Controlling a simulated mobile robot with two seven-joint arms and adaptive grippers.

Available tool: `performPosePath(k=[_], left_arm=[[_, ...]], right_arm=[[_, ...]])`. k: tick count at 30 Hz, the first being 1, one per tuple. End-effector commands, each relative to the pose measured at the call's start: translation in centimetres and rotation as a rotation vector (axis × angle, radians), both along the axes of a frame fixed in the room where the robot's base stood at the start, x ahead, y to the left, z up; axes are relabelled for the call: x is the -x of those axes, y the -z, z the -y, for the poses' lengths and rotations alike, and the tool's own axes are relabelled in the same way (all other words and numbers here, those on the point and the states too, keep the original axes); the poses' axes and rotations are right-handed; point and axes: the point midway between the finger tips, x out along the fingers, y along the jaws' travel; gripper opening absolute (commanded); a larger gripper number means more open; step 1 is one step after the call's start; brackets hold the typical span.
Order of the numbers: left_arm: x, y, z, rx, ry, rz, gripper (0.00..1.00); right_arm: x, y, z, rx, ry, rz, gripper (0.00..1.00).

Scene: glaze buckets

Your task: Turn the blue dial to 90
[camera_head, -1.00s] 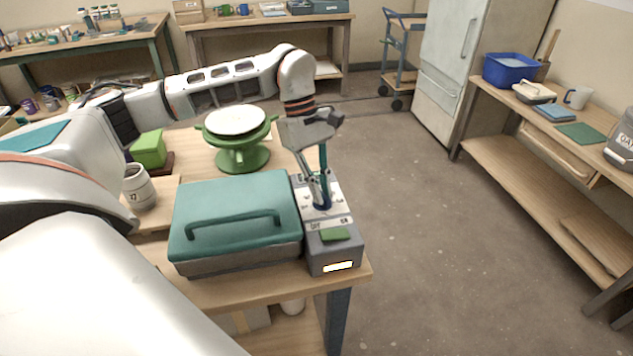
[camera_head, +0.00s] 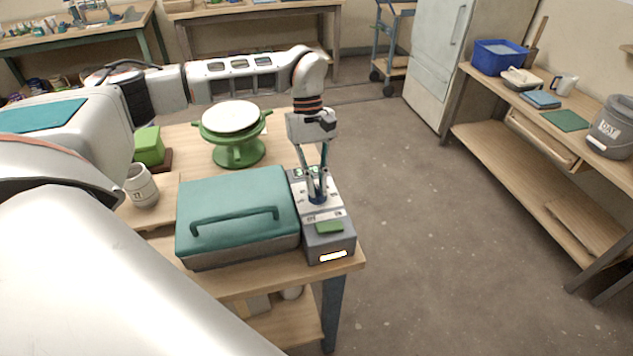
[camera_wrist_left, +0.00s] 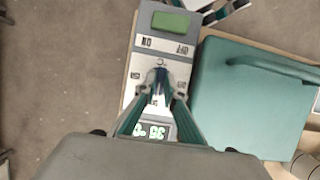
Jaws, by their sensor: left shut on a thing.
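The blue dial (camera_head: 318,198) sits on the light top panel of a grey control box (camera_head: 329,247) at the right end of the near table. My left gripper (camera_head: 318,190) points down over the box, its fingers closed around the dial. The left wrist view shows the fingertips (camera_wrist_left: 160,84) at the dial, which they mostly hide. A display (camera_wrist_left: 155,131) with green digits shows upside down between the fingers, partly covered, so I cannot read it surely. A green button (camera_wrist_left: 170,22) lies at the box's other end. My right gripper is out of view.
A teal-lidded case (camera_head: 240,212) with a handle stands close beside the box. A green stand with a white disc (camera_head: 230,117), a mug (camera_head: 141,187) and a green block (camera_head: 148,147) are behind and left. Floor right of the table is clear.

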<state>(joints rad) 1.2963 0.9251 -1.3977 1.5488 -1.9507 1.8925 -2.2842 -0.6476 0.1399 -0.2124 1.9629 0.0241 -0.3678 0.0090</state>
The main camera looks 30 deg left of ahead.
Motion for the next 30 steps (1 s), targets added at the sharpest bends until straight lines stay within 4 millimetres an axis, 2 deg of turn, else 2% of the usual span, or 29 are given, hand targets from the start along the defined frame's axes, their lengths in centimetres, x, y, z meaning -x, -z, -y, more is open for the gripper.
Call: performPosePath(k=[5, 6, 8, 20, 23, 30], left_arm=[[0.1, 0.1, 0.0, 0.000, 0.001, -0.002, 0.00], [0.1, 0.1, 0.0, 0.000, 0.001, -0.002, 0.12], [0.1, 0.1, 0.0, 0.000, 0.001, -0.002, 0.26], [-0.1, -0.3, -0.1, 0.000, -0.001, 0.001, 0.26], [-0.4, -1.2, -0.4, 0.000, -0.001, 0.003, 0.26], [-1.6, -5.5, -1.7, -0.001, -0.002, 0.004, 0.26]], right_arm=[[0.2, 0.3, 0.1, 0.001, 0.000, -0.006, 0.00], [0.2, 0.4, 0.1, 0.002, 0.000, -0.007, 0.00], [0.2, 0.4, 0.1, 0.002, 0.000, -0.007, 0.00], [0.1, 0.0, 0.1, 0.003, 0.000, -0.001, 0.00], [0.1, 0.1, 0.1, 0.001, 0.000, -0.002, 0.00], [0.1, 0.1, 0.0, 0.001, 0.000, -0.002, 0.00]])
